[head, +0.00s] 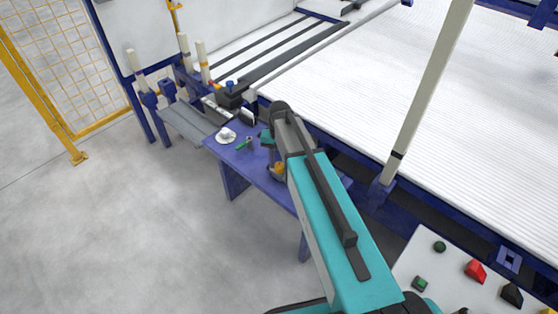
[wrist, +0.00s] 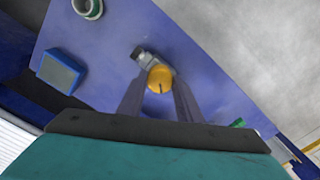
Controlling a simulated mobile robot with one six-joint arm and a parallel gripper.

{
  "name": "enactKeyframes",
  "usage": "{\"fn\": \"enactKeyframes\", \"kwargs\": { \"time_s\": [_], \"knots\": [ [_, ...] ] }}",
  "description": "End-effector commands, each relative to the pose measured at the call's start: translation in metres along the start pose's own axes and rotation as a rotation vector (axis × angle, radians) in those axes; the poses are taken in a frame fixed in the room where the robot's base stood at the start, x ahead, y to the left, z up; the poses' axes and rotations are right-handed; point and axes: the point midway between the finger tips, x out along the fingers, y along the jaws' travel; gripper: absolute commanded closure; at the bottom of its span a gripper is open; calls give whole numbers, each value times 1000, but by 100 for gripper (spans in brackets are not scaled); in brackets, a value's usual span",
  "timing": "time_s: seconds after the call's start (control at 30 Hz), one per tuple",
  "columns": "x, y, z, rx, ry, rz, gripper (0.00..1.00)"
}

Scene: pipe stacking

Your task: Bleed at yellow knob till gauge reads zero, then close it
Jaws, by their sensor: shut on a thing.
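The yellow knob (wrist: 159,77) sits at the end of a small grey metal fitting (wrist: 143,56) over the blue-purple bench. A dark line or slot shows on its face. My gripper (wrist: 160,88) is shut on the knob, with one finger on each side of it. In the head view the yellow knob (head: 279,168) shows only in part beside my arm, and my fingers are mostly hidden there. I cannot make out a gauge face or needle in either view, so its reading cannot be told.
In the wrist view a blue block (wrist: 60,71) and a round green-and-white part (wrist: 88,8) stand nearby. A wide conveyor (head: 400,70) borders the bench.

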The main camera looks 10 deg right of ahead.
Motion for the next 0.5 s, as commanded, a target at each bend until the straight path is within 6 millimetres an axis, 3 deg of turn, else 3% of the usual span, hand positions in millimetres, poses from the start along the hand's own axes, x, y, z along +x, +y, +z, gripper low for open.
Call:
{"fn": "enactKeyframes", "kwargs": {
  "time_s": [0.5],
  "knots": [
    [-2, -1, -2, -473, 6, 1, 91]
  ]
}}
